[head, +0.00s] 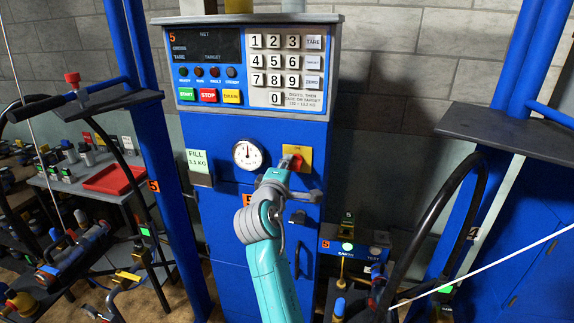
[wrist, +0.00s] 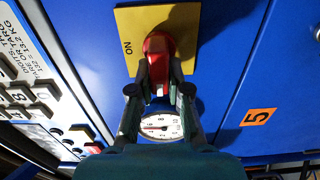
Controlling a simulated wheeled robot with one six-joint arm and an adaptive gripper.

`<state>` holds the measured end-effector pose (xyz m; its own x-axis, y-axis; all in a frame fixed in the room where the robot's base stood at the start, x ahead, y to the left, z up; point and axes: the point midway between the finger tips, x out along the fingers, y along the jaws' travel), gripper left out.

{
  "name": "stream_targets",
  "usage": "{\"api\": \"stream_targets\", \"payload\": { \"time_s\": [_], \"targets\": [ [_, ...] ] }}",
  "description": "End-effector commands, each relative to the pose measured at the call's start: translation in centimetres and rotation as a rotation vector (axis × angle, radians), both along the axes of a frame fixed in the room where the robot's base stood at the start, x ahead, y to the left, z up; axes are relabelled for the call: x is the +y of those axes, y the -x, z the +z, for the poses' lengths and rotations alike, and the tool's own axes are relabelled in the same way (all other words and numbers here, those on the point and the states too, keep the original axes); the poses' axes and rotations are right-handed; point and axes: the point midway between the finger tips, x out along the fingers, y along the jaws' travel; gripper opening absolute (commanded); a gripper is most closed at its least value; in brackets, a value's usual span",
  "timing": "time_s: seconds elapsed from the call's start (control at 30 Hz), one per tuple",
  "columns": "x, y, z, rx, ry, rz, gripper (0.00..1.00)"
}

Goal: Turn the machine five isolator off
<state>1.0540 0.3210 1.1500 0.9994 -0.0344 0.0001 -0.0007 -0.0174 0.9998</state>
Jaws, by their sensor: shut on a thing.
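The machine five isolator has a red handle (wrist: 158,44) on a yellow plate (wrist: 126,20), with the word ON printed on the plate beside the handle. In the head view the yellow plate (head: 305,153) sits on the blue cabinet front, right of the round gauge. My gripper (wrist: 159,72) is shut on the red handle, with a finger on each side of it. In the head view my gripper (head: 291,160) covers much of the plate and most of the handle. Any OFF mark is hidden.
The dial gauge (head: 247,154) is close beside my gripper and shows between the fingers in the wrist view. Above are the keypad (head: 287,70) and the red STOP button (head: 208,95). Blue posts with grey shelves (head: 512,133) and black hoses stand either side.

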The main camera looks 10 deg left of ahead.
Motion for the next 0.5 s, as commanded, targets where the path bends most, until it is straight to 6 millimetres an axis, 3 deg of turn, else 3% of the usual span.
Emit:
{"api": "stream_targets", "payload": {
  "time_s": [0.5],
  "targets": [
    [0.09, 0.03, -0.21, 0.003, 0.034, 0.001, 0.00]
  ]
}}
